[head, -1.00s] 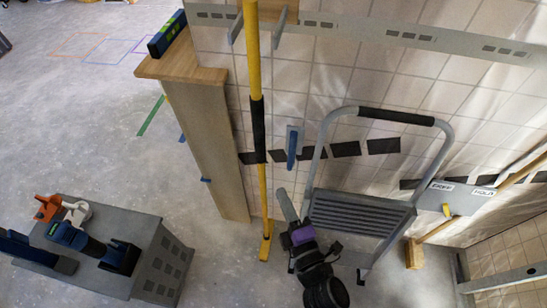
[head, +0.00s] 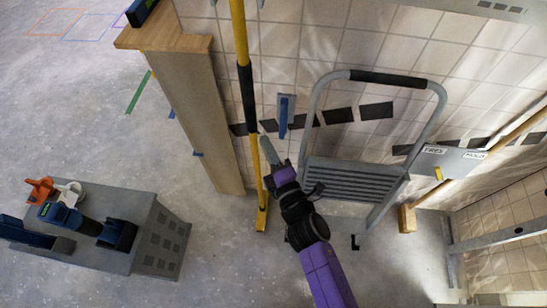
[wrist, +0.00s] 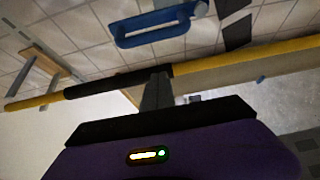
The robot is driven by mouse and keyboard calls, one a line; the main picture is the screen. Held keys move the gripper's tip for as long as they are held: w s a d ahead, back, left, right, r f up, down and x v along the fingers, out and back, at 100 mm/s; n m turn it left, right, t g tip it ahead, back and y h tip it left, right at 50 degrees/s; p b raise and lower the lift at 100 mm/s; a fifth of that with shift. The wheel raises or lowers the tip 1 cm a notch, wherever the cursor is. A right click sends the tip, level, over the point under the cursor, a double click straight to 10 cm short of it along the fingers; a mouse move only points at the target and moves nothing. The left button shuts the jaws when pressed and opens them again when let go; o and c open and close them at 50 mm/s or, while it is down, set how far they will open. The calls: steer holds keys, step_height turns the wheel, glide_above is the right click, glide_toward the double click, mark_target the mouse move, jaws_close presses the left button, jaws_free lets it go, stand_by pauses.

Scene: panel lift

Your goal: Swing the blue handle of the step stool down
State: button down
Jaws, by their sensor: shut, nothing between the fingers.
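The step stool (head: 352,178) is grey, with a tall tube frame topped by a black grip, and stands against the tiled wall. The blue handle (head: 283,118) is a narrow upright bar on a small pale plate at the wall, left of the stool frame; it looks apart from the stool. In the wrist view the blue handle (wrist: 160,29) is a loop at the top, ahead of the fingers. My gripper (head: 266,147) is shut and empty, just below and left of the blue handle. In the wrist view my gripper (wrist: 158,85) overlaps the yellow pole.
A yellow pole (head: 240,50) with a black sleeve leans upright close left of my gripper. A wooden-topped half wall (head: 205,120) stands further left. A grey box with tools (head: 160,238) is at lower left. A labelled grey box (head: 445,160) is at right.

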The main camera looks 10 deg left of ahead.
mark_target(283, 122)
steer(key=w+d+p, duration=0.2)
steer(key=w, duration=0.1)
steer(key=shift+w+d, duration=0.2)
steer(key=shift+w, duration=0.05)
stand_by(0.4)
steer(key=shift+d+f, duration=0.1)
